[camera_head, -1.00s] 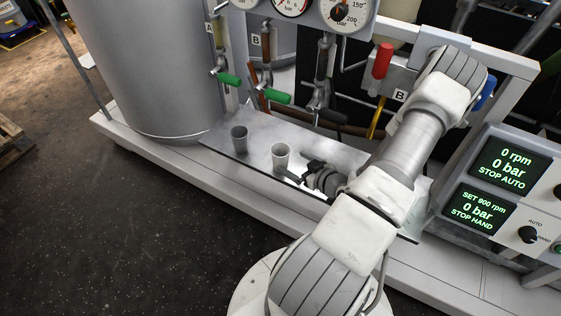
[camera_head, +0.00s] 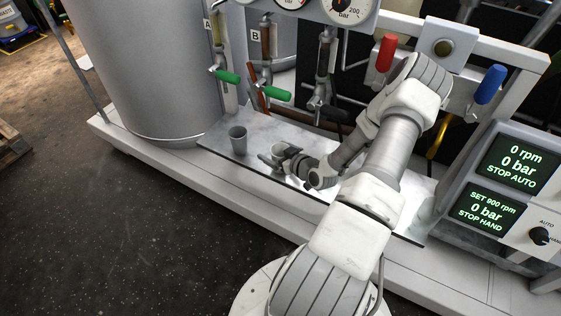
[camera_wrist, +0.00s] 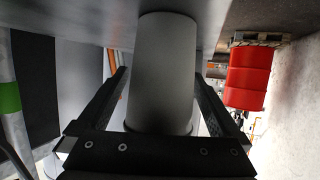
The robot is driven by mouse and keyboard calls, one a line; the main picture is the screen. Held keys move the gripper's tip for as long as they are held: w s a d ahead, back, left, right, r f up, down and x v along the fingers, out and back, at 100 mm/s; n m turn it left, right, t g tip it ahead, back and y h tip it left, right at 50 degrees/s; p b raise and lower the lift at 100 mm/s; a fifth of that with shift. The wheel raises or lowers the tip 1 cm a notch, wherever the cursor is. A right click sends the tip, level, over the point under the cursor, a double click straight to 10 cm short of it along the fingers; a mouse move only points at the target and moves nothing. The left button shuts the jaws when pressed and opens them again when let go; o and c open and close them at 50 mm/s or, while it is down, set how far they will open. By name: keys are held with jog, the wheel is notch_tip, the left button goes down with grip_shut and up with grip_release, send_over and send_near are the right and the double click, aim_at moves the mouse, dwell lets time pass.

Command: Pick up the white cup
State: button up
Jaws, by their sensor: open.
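In the wrist view the cup (camera_wrist: 162,75) fills the middle, between the two dark fingers of my gripper (camera_wrist: 160,82). The fingers are open, one on each side of the cup. A gap shows beside the cup on the left; contact on either side is hard to judge. A darker grey cup (camera_head: 238,141) stands on the shelf to the left, apart from my gripper.
A large grey tank (camera_head: 150,70) stands left of the shelf. Green-handled valves (camera_head: 227,77) and pipes hang behind the cups. A control panel (camera_head: 490,180) is at the right. Dark floor lies in front.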

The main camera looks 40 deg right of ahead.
jog(key=c, duration=1.3)
jog(key=shift+r, duration=0.1)
